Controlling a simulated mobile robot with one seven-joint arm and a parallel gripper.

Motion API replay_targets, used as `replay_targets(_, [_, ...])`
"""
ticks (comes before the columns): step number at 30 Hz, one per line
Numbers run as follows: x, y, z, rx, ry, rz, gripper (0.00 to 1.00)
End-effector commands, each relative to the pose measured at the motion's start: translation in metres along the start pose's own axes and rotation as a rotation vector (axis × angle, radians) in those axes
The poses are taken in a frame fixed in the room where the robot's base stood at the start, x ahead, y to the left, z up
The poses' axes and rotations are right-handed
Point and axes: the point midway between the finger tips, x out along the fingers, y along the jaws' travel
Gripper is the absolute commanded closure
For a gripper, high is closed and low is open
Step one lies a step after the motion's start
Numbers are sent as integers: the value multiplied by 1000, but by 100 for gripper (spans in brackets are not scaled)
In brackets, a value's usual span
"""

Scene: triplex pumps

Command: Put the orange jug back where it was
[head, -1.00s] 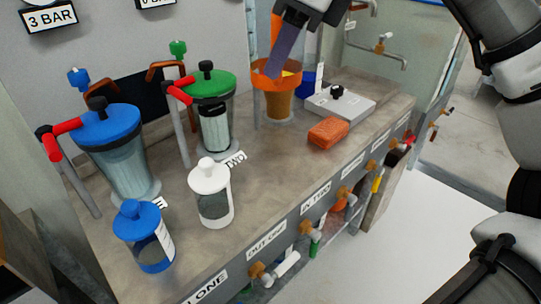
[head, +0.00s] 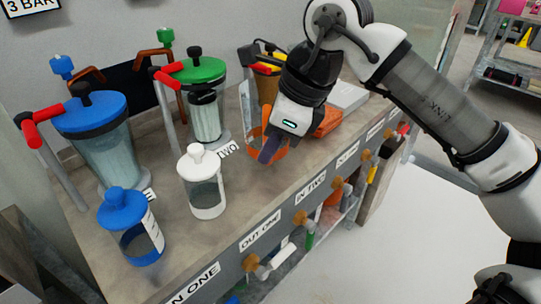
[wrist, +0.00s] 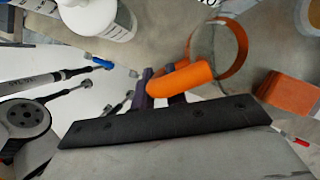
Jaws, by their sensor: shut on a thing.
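The orange jug shows in the wrist view as an orange rim ring (wrist: 243,62) with a thick orange handle (wrist: 182,82). My gripper (wrist: 162,86) is shut on that handle with its purple fingers. In the head view my gripper (head: 270,146) is low over the bench, right of the white-lidded jug, and hides much of the orange jug (head: 281,152). Only some orange parts show there. I cannot tell whether the jug's base touches the bench.
The white-lidded jug (head: 205,188) and blue-lidded jug (head: 128,228) stand left along the bench front. Blue (head: 98,118) and green-lidded (head: 197,72) pump vessels stand behind. An orange block (head: 328,121) lies just right of my gripper. Valves and labels line the front edge.

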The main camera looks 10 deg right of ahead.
Motion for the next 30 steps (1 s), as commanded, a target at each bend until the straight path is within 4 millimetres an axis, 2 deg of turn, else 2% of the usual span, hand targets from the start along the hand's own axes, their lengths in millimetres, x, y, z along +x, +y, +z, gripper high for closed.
replay_targets(1, [10,0,-5,2,0,1,100])
replay_targets(4, [21,1,-9,0,-1,1,100])
replay_targets(16, [28,0,-11,0,0,0,100])
replay_targets(17, [27,0,-11,0,0,0,85])
replay_targets(21, [26,0,-11,0,0,0,67])
replay_targets(30, [25,0,-10,0,0,0,64])
